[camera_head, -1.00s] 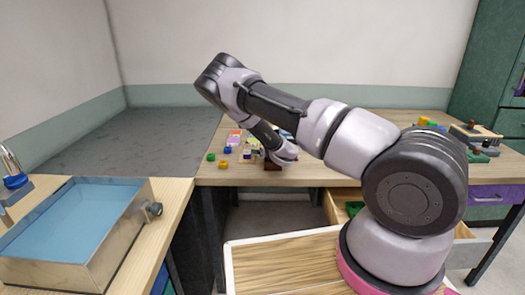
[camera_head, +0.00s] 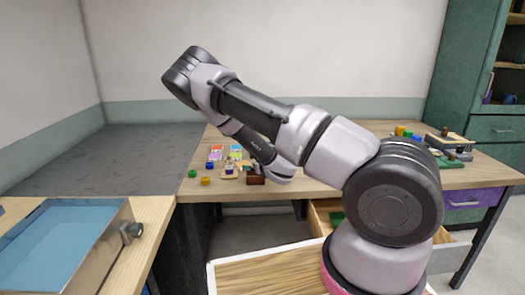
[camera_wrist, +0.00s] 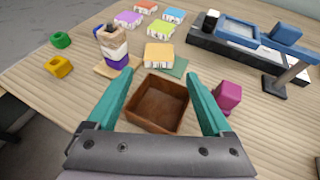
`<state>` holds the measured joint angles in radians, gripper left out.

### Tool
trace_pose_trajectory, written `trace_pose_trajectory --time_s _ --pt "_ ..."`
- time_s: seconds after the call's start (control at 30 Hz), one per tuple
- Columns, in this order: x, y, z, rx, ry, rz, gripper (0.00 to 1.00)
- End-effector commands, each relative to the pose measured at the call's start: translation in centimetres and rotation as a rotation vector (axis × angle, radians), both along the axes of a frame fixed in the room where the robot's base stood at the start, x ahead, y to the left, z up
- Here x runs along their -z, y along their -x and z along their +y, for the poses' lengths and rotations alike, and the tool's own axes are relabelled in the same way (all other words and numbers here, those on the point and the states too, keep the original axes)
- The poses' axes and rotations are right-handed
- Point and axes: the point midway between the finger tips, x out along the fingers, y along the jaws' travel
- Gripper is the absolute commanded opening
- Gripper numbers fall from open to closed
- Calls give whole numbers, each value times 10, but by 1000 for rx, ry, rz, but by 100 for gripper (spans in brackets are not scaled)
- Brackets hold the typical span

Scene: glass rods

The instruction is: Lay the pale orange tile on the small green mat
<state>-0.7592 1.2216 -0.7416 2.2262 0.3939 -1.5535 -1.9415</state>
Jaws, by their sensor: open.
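The pale orange tile (camera_wrist: 158,50), with striped sides, lies flat in the upper middle of the wrist view. The small green mat (camera_wrist: 178,70) shows beneath it and past its front right side; the tile appears to rest on the mat, off-centre toward the back left. My gripper (camera_wrist: 160,76) is open, its two teal fingers wide apart with nothing held between them. It is on the near side of the tile and mat, apart from them. In the head view my arm hides the fingers, and the tile and mat are too small to tell.
An open brown box (camera_wrist: 141,115) stands below, between my fingers in the wrist view. A magenta block (camera_wrist: 229,96) is to the right, a stacked tower (camera_wrist: 113,47) to the left. Several coloured tiles, such as the green one (camera_wrist: 163,29), lie behind. A dark rack (camera_wrist: 235,45) is back right.

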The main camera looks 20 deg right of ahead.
Motion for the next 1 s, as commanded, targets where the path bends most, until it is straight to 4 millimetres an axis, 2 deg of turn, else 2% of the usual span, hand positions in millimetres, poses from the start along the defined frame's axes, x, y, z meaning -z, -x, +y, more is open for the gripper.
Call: trace_pose_trajectory --time_s 0.17,0.27,0.4,0.57,0.77,1.0 --pt "-9 -2 -4 51 -57 6 85" --pt "-29 -8 -15 177 -203 27 85" --pt "-71 -11 -39 454 -549 78 85" --pt "-118 -1 -61 759 -972 142 85" --pt "-181 29 -74 1086 -1468 227 85" --pt "-262 89 -75 1425 -1993 340 85"
